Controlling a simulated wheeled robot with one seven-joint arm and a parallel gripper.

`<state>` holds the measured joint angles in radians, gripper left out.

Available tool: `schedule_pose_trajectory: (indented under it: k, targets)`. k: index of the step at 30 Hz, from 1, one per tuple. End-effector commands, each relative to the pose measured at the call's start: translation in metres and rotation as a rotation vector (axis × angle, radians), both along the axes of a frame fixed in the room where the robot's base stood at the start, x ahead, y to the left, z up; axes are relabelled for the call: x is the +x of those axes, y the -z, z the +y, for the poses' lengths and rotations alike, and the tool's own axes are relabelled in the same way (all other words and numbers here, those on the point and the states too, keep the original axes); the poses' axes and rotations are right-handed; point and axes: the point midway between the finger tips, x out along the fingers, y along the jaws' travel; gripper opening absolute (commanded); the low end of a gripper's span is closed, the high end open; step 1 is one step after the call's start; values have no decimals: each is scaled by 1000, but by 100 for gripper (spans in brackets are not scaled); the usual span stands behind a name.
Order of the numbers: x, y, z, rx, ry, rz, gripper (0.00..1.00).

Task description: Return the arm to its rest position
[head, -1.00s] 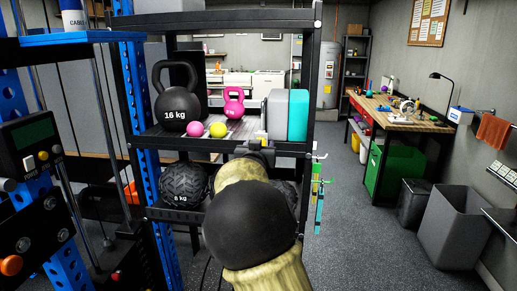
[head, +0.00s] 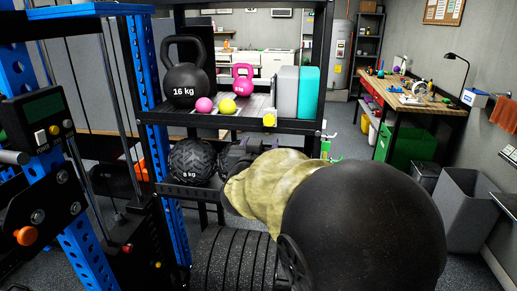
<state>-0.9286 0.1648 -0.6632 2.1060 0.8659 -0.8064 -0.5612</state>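My arm rises from the lower right of the head view, with a large black rounded joint (head: 365,225) close to the camera and a pale yellow-beige link (head: 270,185) reaching left.
An 8 kg ball (head: 192,162) lies below. A blue-framed machine (head: 75,250) stands left. Floor shows near the workbench (head: 410,100).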

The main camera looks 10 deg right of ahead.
Motion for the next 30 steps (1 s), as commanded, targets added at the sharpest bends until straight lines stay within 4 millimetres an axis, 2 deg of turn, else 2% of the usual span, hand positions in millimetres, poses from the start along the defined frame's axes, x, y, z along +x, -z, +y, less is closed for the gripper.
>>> schedule_pose_trajectory:
  k: [3, 6, 20, 26, 30]
  targets:
    - [-15, -1, 5, 2, -2, 0, 57]
    - [-21, 0, 7, -1, -1, 1, 57]
    - [-20, 4, 5, 7, -24, 30, 57]
    - [-25, 35, 4, 45, -145, 203, 57]
    - [-43, 69, 1, 88, -237, 388, 57]
